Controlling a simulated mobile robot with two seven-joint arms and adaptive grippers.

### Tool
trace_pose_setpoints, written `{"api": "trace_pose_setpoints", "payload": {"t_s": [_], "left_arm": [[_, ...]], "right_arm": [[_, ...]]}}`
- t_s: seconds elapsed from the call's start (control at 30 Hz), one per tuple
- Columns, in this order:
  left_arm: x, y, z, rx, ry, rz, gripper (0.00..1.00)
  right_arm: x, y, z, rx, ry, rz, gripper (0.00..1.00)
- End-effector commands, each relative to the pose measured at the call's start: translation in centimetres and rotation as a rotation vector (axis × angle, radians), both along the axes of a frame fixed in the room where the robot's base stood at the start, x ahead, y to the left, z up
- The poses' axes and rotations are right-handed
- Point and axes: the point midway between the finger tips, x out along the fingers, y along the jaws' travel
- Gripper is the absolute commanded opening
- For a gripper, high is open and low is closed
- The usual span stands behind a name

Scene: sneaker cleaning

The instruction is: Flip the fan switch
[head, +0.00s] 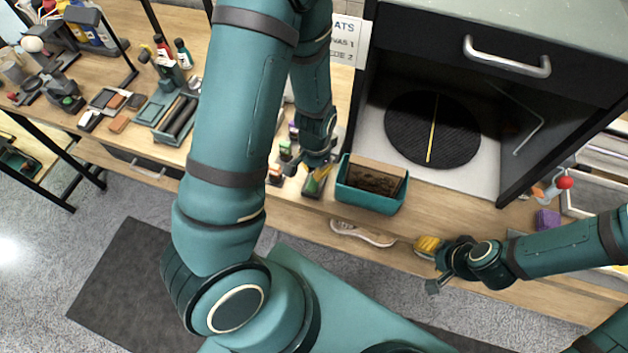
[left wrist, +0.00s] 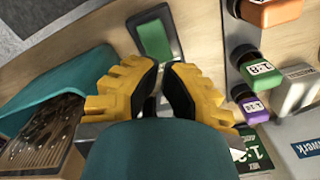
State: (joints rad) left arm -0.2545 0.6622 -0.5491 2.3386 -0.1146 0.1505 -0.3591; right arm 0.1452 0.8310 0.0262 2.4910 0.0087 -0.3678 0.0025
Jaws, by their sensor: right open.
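A green rocker switch (left wrist: 156,41) in a dark frame, likely the fan switch, lies on the wooden bench just beyond my left fingertips in the left wrist view. In the head view the switch (head: 313,186) is partly covered by my left gripper (head: 321,170). The left gripper (left wrist: 162,68) has yellow fingers with dark pads. Its tips are close together with a thin gap and nothing seen between them. I cannot tell whether they touch the switch. My right gripper (head: 430,266) is open and empty near the front edge, right of the shoe.
A teal bin (head: 370,203) stands right of the left gripper. Bottles with orange (left wrist: 272,11), green (left wrist: 262,68) and purple (left wrist: 254,107) parts stand close on its other side. A shoe (head: 363,233) lies below the bin. A cabinet with a round black disc (head: 410,125) is behind.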

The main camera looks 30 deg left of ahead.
Motion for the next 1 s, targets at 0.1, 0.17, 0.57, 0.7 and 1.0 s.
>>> {"api": "trace_pose_setpoints", "payload": {"t_s": [0.1, 0.17, 0.57, 0.7, 1.0], "left_arm": [[0.0, 0.0, 0.0, 0.0, 0.0, 0.0, 0.0], [0.0, 0.0, 0.0, 0.0, 0.0, 0.0, 0.0], [0.0, 0.0, -0.31, 0.0, 0.0, 0.0, 0.0], [0.0, 0.0, -0.51, 0.0, 0.0, 0.0, 0.0], [0.0, 0.0, -0.91, 0.0, 0.0, 0.0, 0.0]], "right_arm": [[0.0, 0.0, 0.0, 0.0, 0.0, 0.0, 0.54], [0.0, 0.0, 0.0, 0.0, 0.0, 0.0, 0.54], [0.01, 0.01, -0.27, 0.0, 0.0, 0.0, 0.54], [0.01, 0.0, -0.43, 0.0, 0.0, 0.0, 0.54], [0.01, 0.0, -0.76, 0.0, 0.0, 0.0, 0.54]]}}
